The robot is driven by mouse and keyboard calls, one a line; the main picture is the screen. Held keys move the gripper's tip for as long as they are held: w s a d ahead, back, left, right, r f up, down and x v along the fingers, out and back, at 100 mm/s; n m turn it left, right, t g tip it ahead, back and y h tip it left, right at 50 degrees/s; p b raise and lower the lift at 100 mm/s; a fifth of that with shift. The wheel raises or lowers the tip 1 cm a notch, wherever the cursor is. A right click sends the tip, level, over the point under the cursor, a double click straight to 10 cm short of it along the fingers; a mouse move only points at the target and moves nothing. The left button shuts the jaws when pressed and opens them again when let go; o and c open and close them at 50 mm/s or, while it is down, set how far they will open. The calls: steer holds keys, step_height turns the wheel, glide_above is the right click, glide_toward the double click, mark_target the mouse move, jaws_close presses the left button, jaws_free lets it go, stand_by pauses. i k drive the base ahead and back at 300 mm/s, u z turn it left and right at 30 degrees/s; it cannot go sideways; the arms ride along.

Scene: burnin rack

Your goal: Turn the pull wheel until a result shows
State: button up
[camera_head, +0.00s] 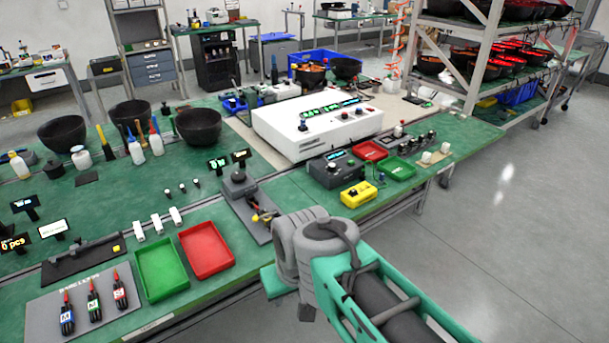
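A small grey bench fixture (238,187) stands on a grey base plate (246,214) near the front edge of the green bench, with a dark rounded knob-like part on top. Yellow and red parts sit at the plate's near end, close to my arm. It may be the pull tester, but I cannot make out its wheel for certain. My arm comes in from the lower right, and its grey joint covers the bench edge beside the plate. My gripper's fingers do not show. No readable result shows on the fixture.
A red tray (206,250) and a green tray (161,268) lie left of the fixture. A dark instrument box (336,169), a yellow meter (358,194) and a large white tester (316,123) stand to the right. Open floor lies right of the bench.

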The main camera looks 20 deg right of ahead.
mark_target(237, 177)
steer(key=z, duration=0.9)
steer(key=i, duration=0.8)
steer(key=u, duration=0.75)
steer(key=i, duration=0.45)
steer(key=u, duration=0.5)
